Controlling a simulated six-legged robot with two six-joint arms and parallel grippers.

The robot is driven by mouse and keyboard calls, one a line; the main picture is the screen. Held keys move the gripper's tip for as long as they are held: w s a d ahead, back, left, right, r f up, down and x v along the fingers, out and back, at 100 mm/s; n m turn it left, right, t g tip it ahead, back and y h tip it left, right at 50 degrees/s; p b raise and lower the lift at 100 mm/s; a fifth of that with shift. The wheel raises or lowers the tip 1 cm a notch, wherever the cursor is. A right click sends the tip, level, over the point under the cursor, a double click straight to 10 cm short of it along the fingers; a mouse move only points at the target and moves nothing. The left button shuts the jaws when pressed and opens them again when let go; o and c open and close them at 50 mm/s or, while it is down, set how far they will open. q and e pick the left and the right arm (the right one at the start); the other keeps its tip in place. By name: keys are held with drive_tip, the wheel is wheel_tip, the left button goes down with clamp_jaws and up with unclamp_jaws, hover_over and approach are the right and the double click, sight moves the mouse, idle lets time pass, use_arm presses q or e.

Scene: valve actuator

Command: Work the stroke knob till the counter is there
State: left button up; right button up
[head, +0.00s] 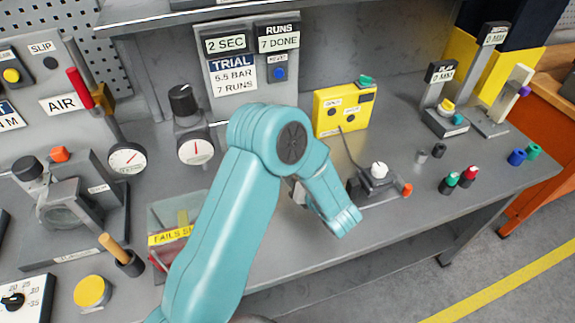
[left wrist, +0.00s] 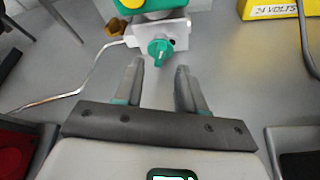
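A green knob (left wrist: 161,50) sits on the front of a pale block under a green-topped device in the left wrist view; I read no label on it, so I cannot tell whether it is the stroke knob. My left gripper (left wrist: 160,75) is open and empty, its fingers apart just short of the knob, one to each side. In the head view my arm hides that gripper and the device. The counter (head: 278,38) at the back reads "RUNS 7 DONE". The trial card (head: 234,77) beside it reads 5.5 bar, 7 runs. My right gripper is out of view.
A yellow box (head: 343,108) stands at the back, right of my arm. A small dark fixture (head: 377,181) with a white knob is near it. A gauge with a black knob (head: 183,100) and a clear bin (head: 175,219) are left of my arm.

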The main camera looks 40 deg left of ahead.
use_arm(q)
drive_tip(key=x, duration=0.5)
drive_tip(key=shift+a+p, duration=0.1)
drive_tip(key=shift+p, duration=0.3)
drive_tip(key=shift+w, duration=0.1)
drive_tip(key=shift+c, duration=0.3)
clamp_jaws()
